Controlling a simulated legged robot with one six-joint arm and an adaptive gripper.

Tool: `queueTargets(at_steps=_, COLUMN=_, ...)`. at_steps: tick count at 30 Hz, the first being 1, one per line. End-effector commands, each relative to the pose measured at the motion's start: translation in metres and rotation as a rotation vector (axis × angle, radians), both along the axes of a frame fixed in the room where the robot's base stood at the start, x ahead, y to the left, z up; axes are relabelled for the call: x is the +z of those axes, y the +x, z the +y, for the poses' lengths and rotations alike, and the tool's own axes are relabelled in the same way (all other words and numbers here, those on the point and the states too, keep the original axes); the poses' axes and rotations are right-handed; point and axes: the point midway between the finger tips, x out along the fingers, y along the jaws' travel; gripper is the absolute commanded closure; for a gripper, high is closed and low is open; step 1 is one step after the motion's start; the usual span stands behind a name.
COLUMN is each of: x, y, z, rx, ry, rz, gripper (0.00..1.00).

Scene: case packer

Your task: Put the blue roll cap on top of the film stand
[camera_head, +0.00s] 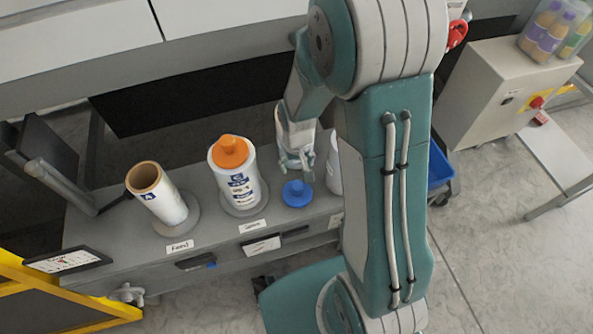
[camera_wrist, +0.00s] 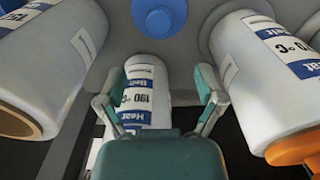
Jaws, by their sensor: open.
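The blue roll cap (camera_head: 297,193) lies on the grey bench, right of the orange-capped roll. A blue round thing at the top of the wrist view (camera_wrist: 160,15) looks like this cap. My gripper (camera_head: 296,160) is above and a little behind the cap, apart from it. In the wrist view its fingers (camera_wrist: 158,84) are spread, with no object visibly held. A white roll with a blue heat label (camera_wrist: 145,75) shows between them, farther off. Which stand is the film stand I cannot tell; my arm hides part of the bench's right side.
On the bench stand an uncapped roll (camera_head: 161,195) and a roll with an orange cap (camera_head: 235,175). A white roll (camera_head: 333,168) is partly behind my arm. A dark tablet (camera_head: 68,261) lies at the left end. A grey control box (camera_head: 500,90) stands at the right.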

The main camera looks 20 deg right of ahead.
Motion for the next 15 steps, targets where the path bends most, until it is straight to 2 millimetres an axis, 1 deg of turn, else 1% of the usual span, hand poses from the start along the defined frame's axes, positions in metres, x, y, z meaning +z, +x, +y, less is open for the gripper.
queueTargets(at_steps=5, x=0.017, y=0.0, z=0.0, rx=0.0, ry=0.0, rz=-0.016, gripper=0.14)
queueTargets(at_steps=8, x=0.045, y=-0.001, z=-0.001, rx=0.0, ry=0.001, rz=-0.056, gripper=0.14)
queueTargets(at_steps=10, x=0.071, y=-0.004, z=-0.001, rx=0.0, ry=0.001, rz=-0.092, gripper=0.14)
queueTargets(at_steps=15, x=0.127, y=-0.02, z=-0.003, rx=0.0, ry=0.002, rz=-0.173, gripper=0.14)
